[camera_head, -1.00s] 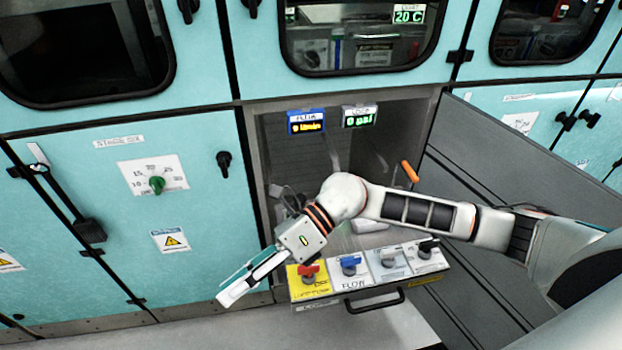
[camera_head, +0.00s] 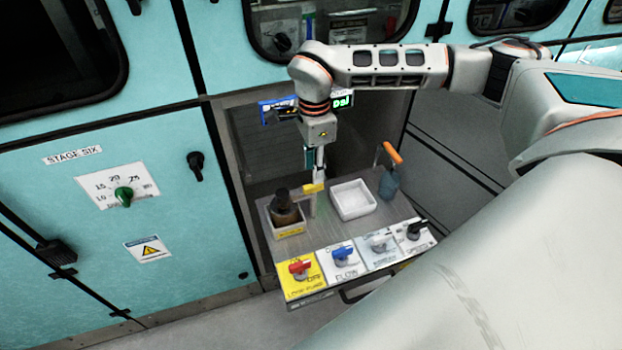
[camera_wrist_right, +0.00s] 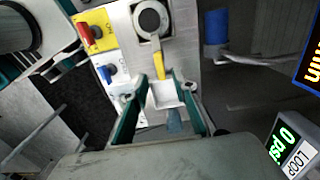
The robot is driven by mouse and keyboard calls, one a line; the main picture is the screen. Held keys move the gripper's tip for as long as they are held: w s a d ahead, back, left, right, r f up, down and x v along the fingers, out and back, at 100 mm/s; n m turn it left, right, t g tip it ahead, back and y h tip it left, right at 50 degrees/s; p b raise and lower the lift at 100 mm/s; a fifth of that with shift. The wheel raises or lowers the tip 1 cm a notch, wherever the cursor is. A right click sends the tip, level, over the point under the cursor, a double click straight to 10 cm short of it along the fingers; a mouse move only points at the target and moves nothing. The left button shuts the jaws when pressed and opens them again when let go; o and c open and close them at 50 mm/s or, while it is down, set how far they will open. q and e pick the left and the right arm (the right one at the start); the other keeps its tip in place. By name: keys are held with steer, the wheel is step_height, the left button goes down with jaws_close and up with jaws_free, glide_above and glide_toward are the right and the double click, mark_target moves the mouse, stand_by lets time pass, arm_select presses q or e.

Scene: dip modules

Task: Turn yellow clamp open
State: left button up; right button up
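The yellow clamp (camera_head: 313,188) is a small yellow piece beside the dark brown bottle (camera_head: 284,208) on the pulled-out drawer. In the right wrist view it is a narrow yellow bar (camera_wrist_right: 159,65) pointing from the round bottle top (camera_wrist_right: 150,18) toward my fingers. My right gripper (camera_head: 316,168) points down just above the clamp in the head view. In the right wrist view my right gripper (camera_wrist_right: 163,80) is open, its two green-sided fingers apart with the clamp near the gap between their tips. Contact cannot be told. My left gripper is out of view.
Red (camera_head: 299,267), blue (camera_head: 343,253) and black (camera_head: 416,230) knobs line the drawer front. Lit displays (camera_head: 342,102) hang behind my right arm.

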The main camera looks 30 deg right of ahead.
steer(key=shift+f, duration=2.6)
jaws_close()
